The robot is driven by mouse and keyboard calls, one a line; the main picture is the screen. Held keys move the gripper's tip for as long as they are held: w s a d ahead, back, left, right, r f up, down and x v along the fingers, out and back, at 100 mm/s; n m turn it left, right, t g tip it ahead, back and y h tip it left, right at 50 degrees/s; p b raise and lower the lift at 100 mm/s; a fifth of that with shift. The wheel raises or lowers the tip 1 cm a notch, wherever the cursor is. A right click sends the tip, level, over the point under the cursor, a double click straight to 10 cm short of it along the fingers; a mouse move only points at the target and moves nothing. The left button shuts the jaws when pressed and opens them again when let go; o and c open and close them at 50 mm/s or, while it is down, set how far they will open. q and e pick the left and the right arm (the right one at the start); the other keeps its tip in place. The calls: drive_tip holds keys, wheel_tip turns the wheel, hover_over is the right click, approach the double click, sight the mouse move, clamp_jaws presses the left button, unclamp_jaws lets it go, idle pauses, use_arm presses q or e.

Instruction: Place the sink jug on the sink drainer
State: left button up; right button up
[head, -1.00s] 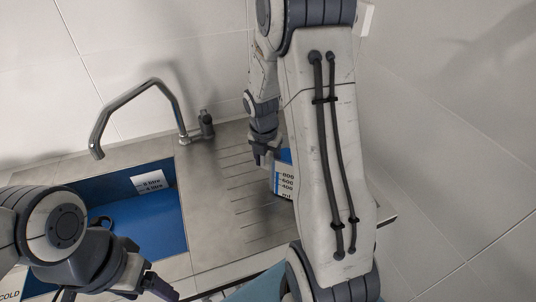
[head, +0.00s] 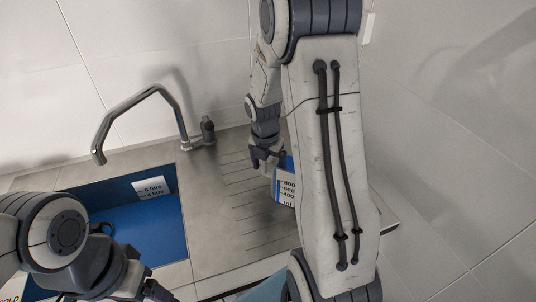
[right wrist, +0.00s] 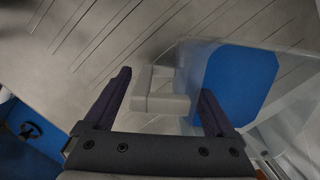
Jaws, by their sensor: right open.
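The jug (head: 285,190), with a blue panel and printed measuring marks, stands on the ribbed drainer (head: 246,222), partly hidden behind my right arm. In the right wrist view the jug's blue panel (right wrist: 240,82) and clear body show, with its pale handle (right wrist: 160,90) between my fingers. My right gripper (head: 266,160) is open, its two fingers (right wrist: 160,95) on either side of the handle without closing on it. My left gripper (head: 160,294) is at the bottom edge of the head view, partly cut off, its jaw opening unclear.
The blue sink basin (head: 150,225) lies left of the drainer, with a label on its wall and a dark round item inside. A chrome tap (head: 140,98) arches over it. White tiled walls close off the back and right. The drainer's left part is bare.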

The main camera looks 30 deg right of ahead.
wheel_tip(320, 180, up, 11)
drive_tip(key=a, duration=0.2)
drive_tip(key=s+a+m+y, duration=0.1)
drive_tip(key=s+a+m, duration=0.3)
drive_tip(key=a, duration=0.4)
drive_tip(key=s+a+m+y, duration=0.1)
drive_tip(key=s+a+m, duration=0.3)
drive_tip(key=a, duration=0.5)
drive_tip(key=s+a+m+g, duration=0.1)
drive_tip(key=s+a+m, duration=0.7)
drive_tip(key=s, duration=0.5)
drive_tip(key=shift+s+a+f+m+y, duration=0.15)
drive_tip(key=shift+s+f+m+y, duration=0.2)
drive_tip(key=shift+m, duration=0.25)
drive_tip(key=shift+w, duration=0.1)
